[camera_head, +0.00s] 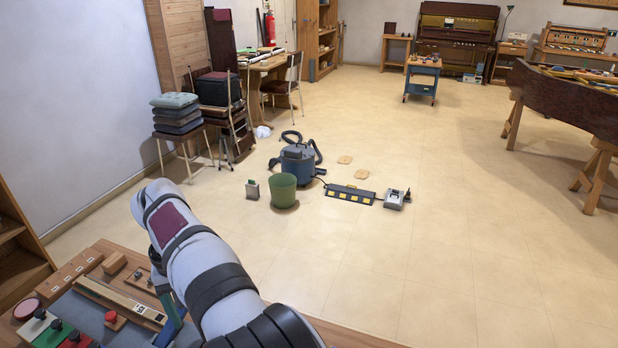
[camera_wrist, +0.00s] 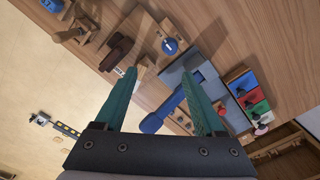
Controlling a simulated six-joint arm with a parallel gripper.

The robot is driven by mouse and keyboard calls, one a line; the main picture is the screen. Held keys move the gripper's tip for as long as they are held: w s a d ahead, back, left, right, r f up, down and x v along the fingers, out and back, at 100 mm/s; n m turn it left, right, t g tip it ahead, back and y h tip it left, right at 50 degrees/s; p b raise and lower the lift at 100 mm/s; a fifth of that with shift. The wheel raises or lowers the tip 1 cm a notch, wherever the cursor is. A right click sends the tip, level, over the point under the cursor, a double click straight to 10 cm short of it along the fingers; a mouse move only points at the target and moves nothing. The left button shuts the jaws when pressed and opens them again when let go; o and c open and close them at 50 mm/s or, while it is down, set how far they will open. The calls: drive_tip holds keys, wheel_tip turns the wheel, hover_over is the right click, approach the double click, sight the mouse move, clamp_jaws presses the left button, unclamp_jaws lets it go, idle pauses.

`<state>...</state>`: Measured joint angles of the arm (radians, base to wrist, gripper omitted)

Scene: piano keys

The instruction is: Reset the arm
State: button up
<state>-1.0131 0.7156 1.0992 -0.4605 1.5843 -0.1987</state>
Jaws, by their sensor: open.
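My gripper (camera_wrist: 159,72) is open in the wrist view, its two teal fingers spread apart. A blue rounded object (camera_wrist: 163,110) shows between the fingers, and I see no contact with either finger. In the head view my white arm reaches over the wooden workbench (camera_head: 330,333) at the lower left and hides most of the gripper. A grey mat with a wooden strip (camera_head: 120,304) lies on the bench beside the arm. No piano keys can be made out clearly.
Red, green and blue pieces (camera_wrist: 251,98) line the bench near the right finger.

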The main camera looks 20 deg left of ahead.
drive_tip(key=w+d+r+m, duration=0.1)
drive_tip(key=d+r+m, duration=0.2)
drive_tip(key=d, duration=1)
drive_tip(key=w+d+r+m, duration=0.1)
drive_tip(key=d+r+m, duration=0.3)
drive_tip(key=d, duration=0.8)
drive_tip(key=s+d+f+m+y, duration=0.1)
drive_tip(key=s+d+f+m, duration=0.1)
drive_tip(key=s+d, duration=0.5)
drive_tip(key=s+d+f+m, duration=0.3)
drive_tip(key=s+d+m, duration=0.2)
drive_tip(key=s+d, duration=0.2)
drive_tip(key=shift+s+f+y, duration=0.25)
drive_tip(key=shift+s+y, duration=0.15)
drive_tip(key=shift+s, duration=0.3)
